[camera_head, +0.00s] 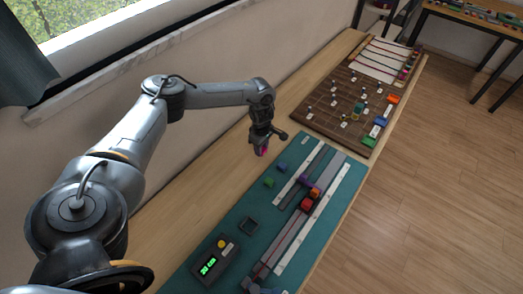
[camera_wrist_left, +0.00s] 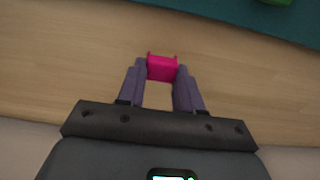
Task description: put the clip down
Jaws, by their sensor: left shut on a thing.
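My left gripper (camera_head: 262,148) is shut on a pink clip (camera_wrist_left: 162,69). In the left wrist view the clip sits between the two fingertips, with bare wooden table behind it. In the head view only a small pink part of the clip (camera_head: 263,151) shows under the gripper. The gripper is near the back edge of the table, left of the brown pegged board and behind the teal mat. I cannot tell how high the clip is above the wood. My right gripper is not in view.
The teal mat (camera_head: 238,212) holds a green block (camera_head: 269,182), a blue block (camera_head: 282,167), a red block (camera_head: 311,197), pale strips and a device with a green display (camera_head: 208,267). The brown board (camera_head: 335,108) carries several small pieces. Bare wood (camera_head: 205,200) lies left of the mat.

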